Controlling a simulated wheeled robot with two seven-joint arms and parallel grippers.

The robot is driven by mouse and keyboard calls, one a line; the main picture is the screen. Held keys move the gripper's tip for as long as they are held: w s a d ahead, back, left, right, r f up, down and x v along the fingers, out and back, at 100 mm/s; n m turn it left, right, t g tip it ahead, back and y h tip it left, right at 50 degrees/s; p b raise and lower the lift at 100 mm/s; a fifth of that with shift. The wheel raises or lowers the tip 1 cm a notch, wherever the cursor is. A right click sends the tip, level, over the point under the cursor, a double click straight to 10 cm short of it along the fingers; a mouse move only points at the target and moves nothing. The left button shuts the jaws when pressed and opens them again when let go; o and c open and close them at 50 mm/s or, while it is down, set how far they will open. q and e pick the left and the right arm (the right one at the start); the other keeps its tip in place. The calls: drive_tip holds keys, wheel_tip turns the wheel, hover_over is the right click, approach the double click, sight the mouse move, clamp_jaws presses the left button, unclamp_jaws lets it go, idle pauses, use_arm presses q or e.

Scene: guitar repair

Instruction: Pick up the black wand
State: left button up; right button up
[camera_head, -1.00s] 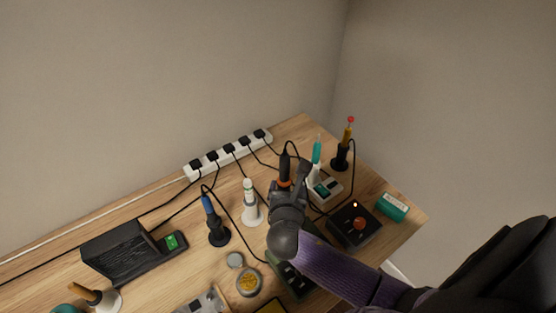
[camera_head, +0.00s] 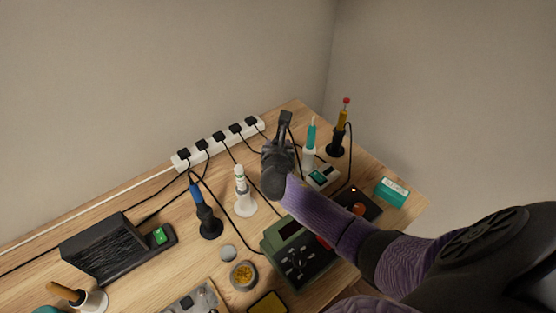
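My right gripper (camera_head: 282,140) is over the back right part of the workbench, its arm coming in from the lower right. Its dark body covers the spot where the black wand with an orange band stood in the earlier view. A dark upright piece rises above the gripper, and a black cord runs down beside it. I cannot tell whether that piece is the wand or a gripper finger. The fingertips are not clear, so open or shut cannot be told. My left gripper is not in view.
Close by stand a teal-and-white tool (camera_head: 310,140), a yellow tool with a red tip (camera_head: 341,125), a white tool (camera_head: 240,185) and a blue-handled iron (camera_head: 203,210). A green-grey device (camera_head: 285,232) lies under my forearm. A power strip (camera_head: 215,145) with cords runs behind.

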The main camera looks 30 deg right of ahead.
clamp_jaws()
